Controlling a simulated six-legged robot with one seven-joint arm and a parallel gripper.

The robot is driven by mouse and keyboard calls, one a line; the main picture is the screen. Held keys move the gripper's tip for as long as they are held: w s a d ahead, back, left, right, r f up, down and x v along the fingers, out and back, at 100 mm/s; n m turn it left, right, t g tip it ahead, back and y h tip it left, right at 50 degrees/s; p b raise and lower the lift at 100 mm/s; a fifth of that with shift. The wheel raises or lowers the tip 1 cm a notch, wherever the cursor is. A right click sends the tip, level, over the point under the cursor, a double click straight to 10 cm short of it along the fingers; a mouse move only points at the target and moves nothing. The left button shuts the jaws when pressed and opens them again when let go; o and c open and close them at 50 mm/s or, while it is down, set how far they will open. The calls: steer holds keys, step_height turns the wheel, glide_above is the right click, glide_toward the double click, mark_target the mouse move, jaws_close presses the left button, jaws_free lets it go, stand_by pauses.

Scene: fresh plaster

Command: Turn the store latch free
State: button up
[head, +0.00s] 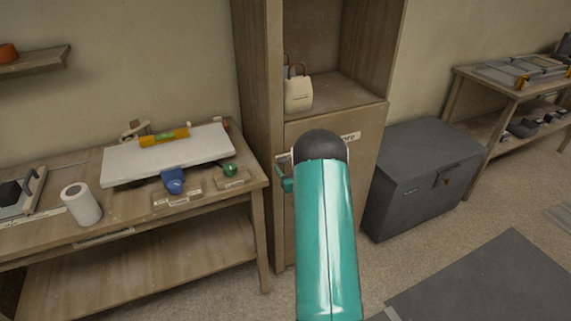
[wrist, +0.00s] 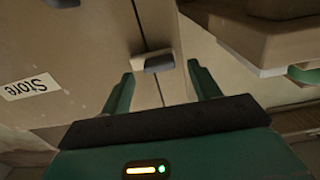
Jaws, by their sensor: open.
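The store latch (wrist: 155,63) is a small grey block at the seam of the wooden cabinet door, seen in the wrist view. A white label reading "Store" (wrist: 30,87) is on the door beside it. My gripper (wrist: 163,80) is open, with one teal finger on each side of the latch in the picture. I cannot tell whether either finger touches it. In the head view, my teal arm covers the middle of the cabinet door (head: 364,170) and hides the latch. Only a bit of my gripper (head: 286,183) shows left of the arm.
A workbench (head: 130,225) stands close on the left, with a white board (head: 130,165), a yellow level (head: 164,137) and a white roll (head: 82,204). A cream container (head: 298,95) sits on the open shelf above the door. A dark chest (head: 410,185) stands right of the cabinet.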

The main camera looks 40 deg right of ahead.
mark_target(285, 159)
steer(key=shift+x, duration=1.45)
steer(key=shift+d, duration=0.1)
steer(key=c, duration=1)
